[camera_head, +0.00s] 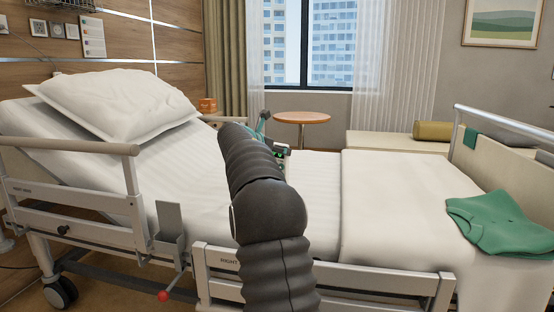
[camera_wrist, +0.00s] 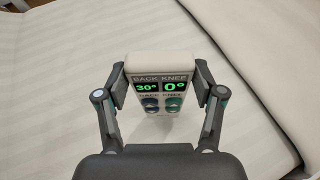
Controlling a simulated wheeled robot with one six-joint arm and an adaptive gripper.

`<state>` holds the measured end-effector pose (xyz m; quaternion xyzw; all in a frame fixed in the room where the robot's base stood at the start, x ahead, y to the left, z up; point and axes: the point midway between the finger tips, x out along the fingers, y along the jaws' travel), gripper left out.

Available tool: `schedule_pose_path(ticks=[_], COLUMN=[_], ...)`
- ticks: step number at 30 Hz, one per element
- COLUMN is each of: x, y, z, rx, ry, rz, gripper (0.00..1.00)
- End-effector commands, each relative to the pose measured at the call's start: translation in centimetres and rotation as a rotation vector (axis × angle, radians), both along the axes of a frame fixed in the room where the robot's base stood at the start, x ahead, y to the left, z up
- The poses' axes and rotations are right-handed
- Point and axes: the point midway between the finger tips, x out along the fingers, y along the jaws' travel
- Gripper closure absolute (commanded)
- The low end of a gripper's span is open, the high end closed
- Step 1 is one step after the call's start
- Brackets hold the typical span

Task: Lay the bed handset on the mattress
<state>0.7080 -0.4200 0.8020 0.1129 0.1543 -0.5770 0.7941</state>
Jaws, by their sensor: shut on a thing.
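The bed handset (camera_wrist: 160,82) is a pale box with a dark panel, green readings of 30° and 0°, and two pairs of round buttons. My gripper (camera_wrist: 161,78) is shut on it, one finger on each side. In the head view, the handset (camera_head: 281,151) shows small beyond my dark arm, which hides part of it and of the gripper. The white mattress (camera_head: 315,170) lies behind and below it. In the wrist view, the mattress sheet (camera_wrist: 50,85) fills the background. I cannot tell how high the handset is above it.
A white pillow (camera_head: 120,103) lies on the raised back section. Near-side rails (camera_head: 75,150) and (camera_head: 400,283) edge the bed. A green folded garment (camera_head: 500,222) lies at the foot end, on the blanket (camera_head: 385,200). A round table (camera_head: 301,117) stands beyond. The middle mattress is clear.

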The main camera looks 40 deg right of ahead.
Motion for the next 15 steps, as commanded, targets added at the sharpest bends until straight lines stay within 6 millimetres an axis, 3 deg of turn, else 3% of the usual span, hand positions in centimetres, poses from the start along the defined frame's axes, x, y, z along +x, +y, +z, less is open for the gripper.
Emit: schedule_pose_path(ticks=[4,15], x=[0.0,0.0], y=[0.0,0.0], z=[-2.0,-2.3], rx=[-0.001,-0.001], ry=[0.001,0.000], rz=[0.000,0.000], gripper=[0.94,0.94])
